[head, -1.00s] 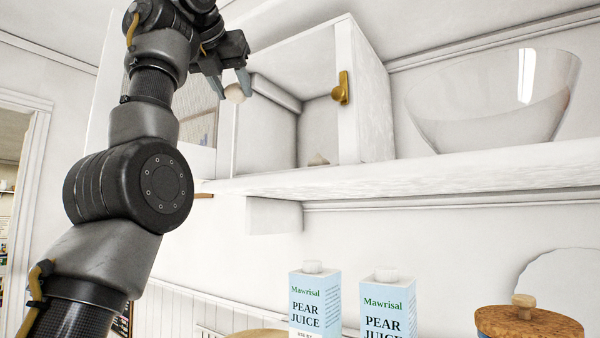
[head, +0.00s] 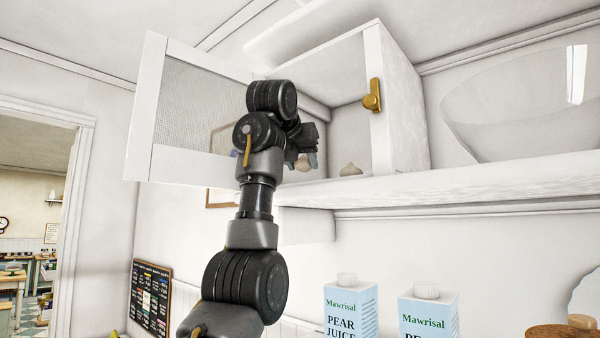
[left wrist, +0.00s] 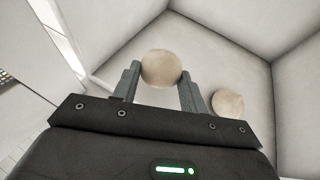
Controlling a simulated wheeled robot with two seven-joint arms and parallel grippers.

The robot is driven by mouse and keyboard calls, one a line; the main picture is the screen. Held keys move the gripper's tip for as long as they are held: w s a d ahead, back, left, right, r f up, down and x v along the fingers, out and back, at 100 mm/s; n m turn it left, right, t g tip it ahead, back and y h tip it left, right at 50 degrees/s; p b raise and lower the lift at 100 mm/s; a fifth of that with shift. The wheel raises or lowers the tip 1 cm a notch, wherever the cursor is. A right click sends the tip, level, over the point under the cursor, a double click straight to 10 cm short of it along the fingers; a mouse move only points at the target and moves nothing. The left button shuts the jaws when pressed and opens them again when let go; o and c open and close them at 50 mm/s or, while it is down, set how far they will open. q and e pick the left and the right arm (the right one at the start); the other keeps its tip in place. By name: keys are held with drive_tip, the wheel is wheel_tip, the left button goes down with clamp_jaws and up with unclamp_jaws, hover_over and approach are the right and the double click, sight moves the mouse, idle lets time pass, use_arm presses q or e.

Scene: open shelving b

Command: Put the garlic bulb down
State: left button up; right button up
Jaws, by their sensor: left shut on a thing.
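My left gripper (head: 307,160) is at the open white cabinet on the wall shelf. It is shut on a pale garlic bulb (head: 303,164), partly hidden behind the fingers in the head view. In the left wrist view the held garlic bulb (left wrist: 160,69) sits between the two grey fingertips (left wrist: 157,82). A second garlic bulb (head: 350,169) rests on the cabinet floor to the right of the held one; it also shows in the left wrist view (left wrist: 228,103). I cannot tell whether the held bulb touches the cabinet floor. My right gripper is not in view.
The cabinet door (head: 195,110) stands open at the left, behind my arm. The cabinet's right side has a brass latch (head: 373,95). A glass bowl (head: 520,105) stands on the shelf (head: 440,190) at the right. Two pear juice cartons (head: 350,308) stand below.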

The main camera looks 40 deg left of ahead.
use_arm(q)
wheel_tip(320, 180, down, 2)
drive_tip(key=shift+w+a+f, duration=0.15)
drive_tip(key=shift+f, duration=0.35)
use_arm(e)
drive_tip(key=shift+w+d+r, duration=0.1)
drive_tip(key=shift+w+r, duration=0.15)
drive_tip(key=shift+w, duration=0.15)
use_arm(q)
drive_tip(key=shift+s, duration=0.2)
drive_tip(key=o, duration=1)
drive_tip(key=shift+w+f, duration=0.1)
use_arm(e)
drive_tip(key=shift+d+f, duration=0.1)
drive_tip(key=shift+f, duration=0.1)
